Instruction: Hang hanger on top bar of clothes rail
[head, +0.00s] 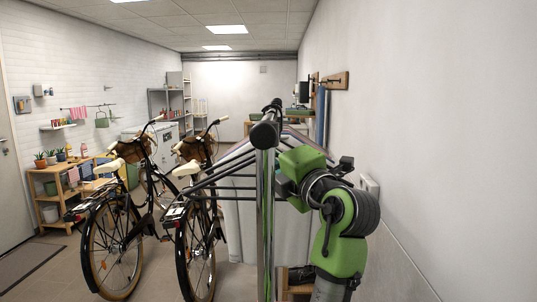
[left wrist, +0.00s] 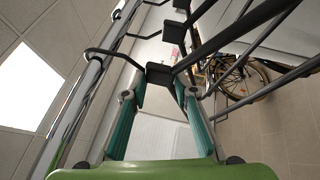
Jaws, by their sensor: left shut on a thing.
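My left gripper (left wrist: 162,92) is shut on a hanger in the left wrist view. The hanger (left wrist: 161,73) is dark, with a blocky neck at the teal fingertips and a bent hook reaching left toward a chrome bar (left wrist: 93,75). I cannot tell whether the hook rests on that bar or is only beside it. In the head view the clothes rail (head: 266,215) stands end-on, with a chrome post and black cap. A green wrist (head: 302,160) is just right of the post; its fingertips are hidden. My right gripper is not in view.
More dark hanger arms (head: 205,188) project left of the rail. Two bicycles (head: 110,240) stand to the left, also partly visible in the left wrist view (left wrist: 240,80). A white wall (head: 440,170) closes off the right side. A wooden shelf (head: 50,185) stands at far left.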

